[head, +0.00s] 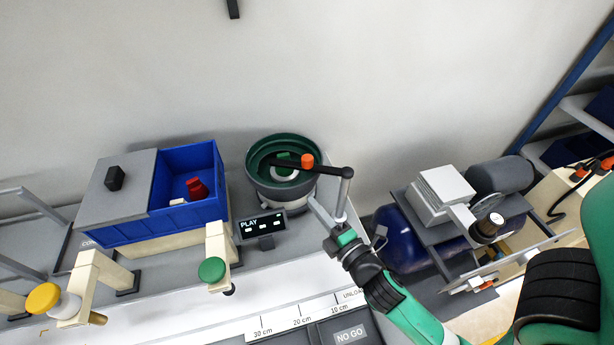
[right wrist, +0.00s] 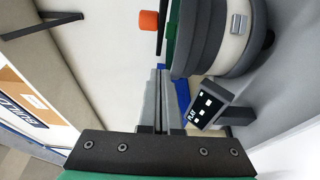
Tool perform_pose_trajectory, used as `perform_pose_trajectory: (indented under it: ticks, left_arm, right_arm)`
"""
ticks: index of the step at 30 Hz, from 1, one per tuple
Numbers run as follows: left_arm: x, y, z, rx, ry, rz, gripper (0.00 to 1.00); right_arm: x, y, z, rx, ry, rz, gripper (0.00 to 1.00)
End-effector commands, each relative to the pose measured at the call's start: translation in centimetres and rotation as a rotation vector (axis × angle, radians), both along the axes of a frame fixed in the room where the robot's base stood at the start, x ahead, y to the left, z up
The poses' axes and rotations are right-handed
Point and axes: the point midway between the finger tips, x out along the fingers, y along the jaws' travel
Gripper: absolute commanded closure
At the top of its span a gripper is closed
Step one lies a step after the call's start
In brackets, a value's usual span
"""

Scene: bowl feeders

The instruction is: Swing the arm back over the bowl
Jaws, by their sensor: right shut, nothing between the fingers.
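The bowl (head: 255,178) is a dark green round feeder bowl on a light base, against the wall. The black swing arm (head: 325,169) runs left from the top of a grey post (head: 343,195) and overlaps the bowl in the head view. An orange knob (head: 307,160) sits on it, and the knob also shows in the right wrist view (right wrist: 149,22). My right gripper (head: 315,205) is shut and empty, beside the post and below the arm in the picture. In the right wrist view its fingers (right wrist: 160,75) are together, left of the bowl. My left gripper is not seen.
A small PLAY display (head: 260,225) stands in front of the bowl. A blue bin (head: 185,222) with red pieces and a grey lid is to the left. Green (head: 211,270) and yellow (head: 42,298) buttons are on cream stands. A compressor (head: 500,174) and cart stand right.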

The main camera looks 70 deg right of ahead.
Motion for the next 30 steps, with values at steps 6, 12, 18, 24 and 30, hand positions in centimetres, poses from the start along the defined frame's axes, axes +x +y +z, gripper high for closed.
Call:
perform_pose_trajectory:
  ticks: [6,12,18,24,30]
  left_arm:
    - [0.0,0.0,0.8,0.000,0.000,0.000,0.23]
    - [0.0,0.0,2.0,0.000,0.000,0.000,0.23]
    - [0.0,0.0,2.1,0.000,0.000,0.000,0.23]
    - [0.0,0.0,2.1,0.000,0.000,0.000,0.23]
    - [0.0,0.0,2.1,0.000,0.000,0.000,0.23]
  right_arm:
    - [4.1,-2.9,0.2,-0.001,-0.004,-0.002,1.00]
    - [5.2,-5.9,0.3,0.001,-0.002,-0.003,1.00]
    - [5.5,-7.1,0.1,-0.001,-0.002,0.000,1.00]
    - [5.5,-7.3,0.0,-0.001,-0.001,0.001,1.00]
    - [5.7,-7.1,0.0,-0.001,-0.001,0.005,1.00]
